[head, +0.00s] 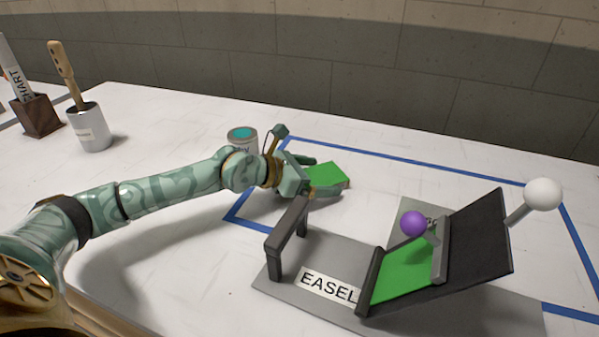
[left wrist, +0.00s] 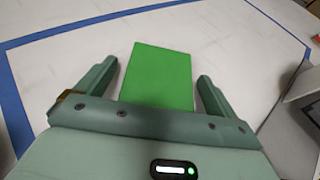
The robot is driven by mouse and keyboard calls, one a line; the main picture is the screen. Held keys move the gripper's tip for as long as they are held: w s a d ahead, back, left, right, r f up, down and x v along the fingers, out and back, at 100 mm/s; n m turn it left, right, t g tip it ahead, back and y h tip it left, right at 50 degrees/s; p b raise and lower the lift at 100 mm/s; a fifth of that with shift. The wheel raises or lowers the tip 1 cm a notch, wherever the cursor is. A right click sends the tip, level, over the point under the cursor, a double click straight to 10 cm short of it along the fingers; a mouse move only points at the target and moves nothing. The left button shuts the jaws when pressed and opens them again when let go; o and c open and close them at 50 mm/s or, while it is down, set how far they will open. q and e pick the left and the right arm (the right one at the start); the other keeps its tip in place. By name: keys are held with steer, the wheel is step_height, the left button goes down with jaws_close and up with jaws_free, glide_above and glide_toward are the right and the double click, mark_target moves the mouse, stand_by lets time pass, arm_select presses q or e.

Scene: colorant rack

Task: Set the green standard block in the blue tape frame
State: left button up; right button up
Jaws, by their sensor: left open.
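A flat bright green block (head: 329,173) lies on the white table, or very close above it, inside the far left corner of the blue tape frame (head: 420,162). My left gripper (head: 317,176) is open, with its fingers on either side of the block. In the left wrist view the green block (left wrist: 160,78) sits between the two fingers, with a gap on each side. The blue tape (left wrist: 80,30) runs beyond it and to its left. The near tape edge is partly hidden by the easel base. My right gripper is not in view.
The easel (head: 318,287) stands at the front, holding another green panel (head: 402,275), with a purple ball (head: 413,223) and a white ball (head: 543,194). A can of teal paint (head: 243,140) stands behind my left arm. A metal pot (head: 92,130) and wooden holder (head: 38,117) stand far left.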

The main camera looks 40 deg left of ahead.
arm_select(q)
steer(key=p+v, duration=0.3)
steer(key=v, duration=0.8)
steer(key=shift+s+r, duration=0.1)
steer(key=shift+s, duration=0.15)
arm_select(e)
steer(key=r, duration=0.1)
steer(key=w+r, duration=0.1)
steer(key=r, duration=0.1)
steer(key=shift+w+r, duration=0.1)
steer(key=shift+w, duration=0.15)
